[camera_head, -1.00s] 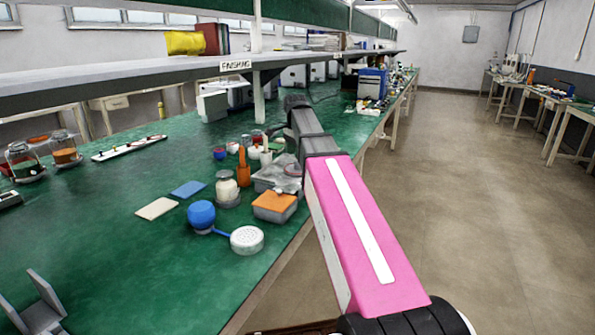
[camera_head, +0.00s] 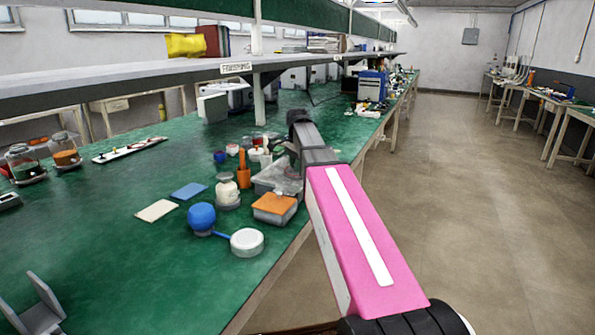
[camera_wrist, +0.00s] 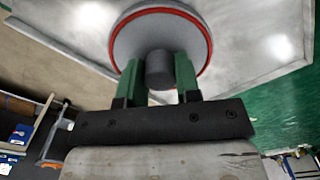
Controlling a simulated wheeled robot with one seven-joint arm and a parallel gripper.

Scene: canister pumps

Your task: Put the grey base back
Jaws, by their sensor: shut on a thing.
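In the wrist view, my gripper (camera_wrist: 160,78) has its two green fingers closed on the short dark grey stem of the grey base (camera_wrist: 135,38). I cannot tell there where the base belongs.
On the green bench (camera_head: 110,235) stand an orange-lidded box (camera_head: 274,203), a jar (camera_head: 227,190), a blue ball (camera_head: 201,216) and a round white container (camera_head: 247,242), close left of my arm. A grey shelf (camera_head: 150,78) runs above. The bench's front left is mostly clear.

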